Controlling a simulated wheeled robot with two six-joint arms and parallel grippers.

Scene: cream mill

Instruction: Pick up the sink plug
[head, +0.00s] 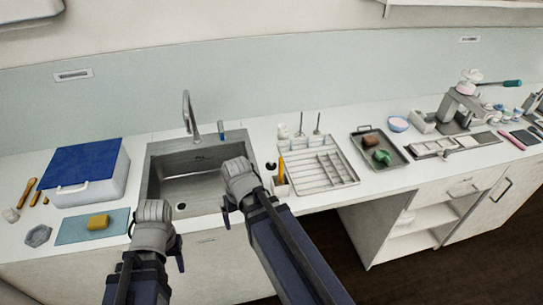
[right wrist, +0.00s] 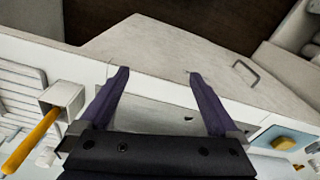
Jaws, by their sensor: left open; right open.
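A small dark round piece (head: 270,166) lies on the counter just right of the sink and may be the sink plug; it is too small to be sure. The grey sink (head: 165,160) has another dark round spot (head: 181,206) low in its basin, drain or plug I cannot tell. This spot also seems to show between the fingers in the right wrist view (right wrist: 188,118). My right gripper (head: 245,192) is open and empty over the sink's right side, hiding part of it. My left gripper (head: 155,225) is open and empty at the sink's front left.
A holder (head: 281,187) with a yellow pencil-like stick stands right of the sink, close to my right gripper. Beyond it are a white rack (head: 345,172) and a dark tray (head: 398,158). Left are a blue-lidded box (head: 85,165) and a yellow sponge (head: 98,222). The faucet (head: 188,110) rises behind the sink.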

